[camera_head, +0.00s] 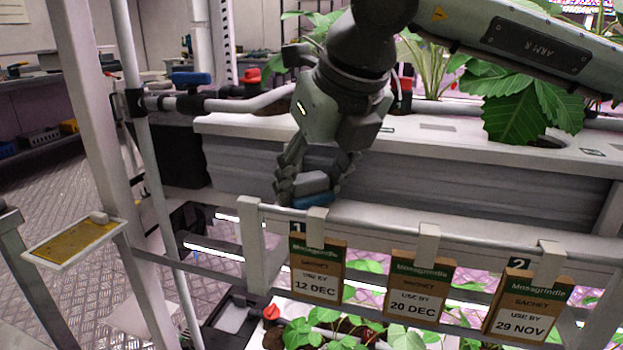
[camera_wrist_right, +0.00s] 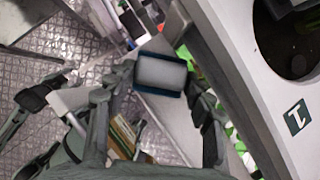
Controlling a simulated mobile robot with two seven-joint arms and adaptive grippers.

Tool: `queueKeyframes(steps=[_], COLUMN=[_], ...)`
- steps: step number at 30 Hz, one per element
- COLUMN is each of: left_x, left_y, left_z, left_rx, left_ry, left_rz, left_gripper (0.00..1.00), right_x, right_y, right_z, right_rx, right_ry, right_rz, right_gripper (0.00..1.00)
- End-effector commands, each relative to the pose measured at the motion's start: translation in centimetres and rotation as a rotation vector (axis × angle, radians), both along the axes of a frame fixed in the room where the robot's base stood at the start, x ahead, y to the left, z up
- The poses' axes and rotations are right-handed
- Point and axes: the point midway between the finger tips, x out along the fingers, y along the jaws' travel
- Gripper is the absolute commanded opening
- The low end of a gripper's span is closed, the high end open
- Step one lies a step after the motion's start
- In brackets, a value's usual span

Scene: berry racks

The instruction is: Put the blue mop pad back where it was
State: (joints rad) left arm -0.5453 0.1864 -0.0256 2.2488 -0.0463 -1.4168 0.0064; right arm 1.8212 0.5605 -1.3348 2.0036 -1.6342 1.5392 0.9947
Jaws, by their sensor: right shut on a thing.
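My right gripper (camera_head: 308,192) is shut on the blue mop pad (camera_head: 314,200). In the head view the gripper points down, and only a small blue part of the pad shows below the fingers, just behind and above the white rail near its left end. In the right wrist view the pad (camera_wrist_right: 161,74) shows a pale grey face with dark blue edges, between the two fingers of the gripper (camera_wrist_right: 158,92). I cannot tell whether the pad touches the rail. I do not see my left gripper in the head view.
The white rail (camera_head: 440,238) carries sachet cards (camera_head: 317,272), (camera_head: 419,288), (camera_head: 524,306). A white planting gutter (camera_head: 450,165) with leafy plants runs behind it. A blue-handled valve (camera_head: 191,78) and white posts stand at the left. A yellow sticky card (camera_head: 72,241) juts out there. More plants grow below.

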Motion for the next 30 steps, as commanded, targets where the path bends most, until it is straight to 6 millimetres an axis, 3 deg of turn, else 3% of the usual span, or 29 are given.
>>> queueKeyframes(steps=[10, 11, 17, 26, 30], left_x=[0.0, 0.0, 0.0, 0.0, 0.0], left_y=[0.0, 0.0, 0.0, 0.0, 0.0], left_z=[-0.6, -0.6, -0.5, -0.5, -0.5], left_rx=[0.000, 0.000, 0.000, 0.000, 0.000], left_ry=[0.000, 0.000, 0.000, 0.000, 0.000], left_rz=[0.000, 0.000, 0.001, 0.001, 0.000], left_gripper=[0.46, 0.46, 0.46, 0.46, 0.46], right_x=[0.0, 0.0, 0.0, 0.0, -0.5], right_y=[0.0, 0.0, 0.0, 0.0, -0.3], right_z=[-0.5, -0.4, -0.3, -0.3, 0.9], right_rx=[0.000, 0.000, 0.000, 0.000, 0.001], right_ry=[0.000, 0.000, 0.000, 0.000, -0.002], right_rz=[0.000, 0.000, 0.000, 0.000, 0.000], right_gripper=[0.27, 0.54, 0.77, 0.77, 0.77])
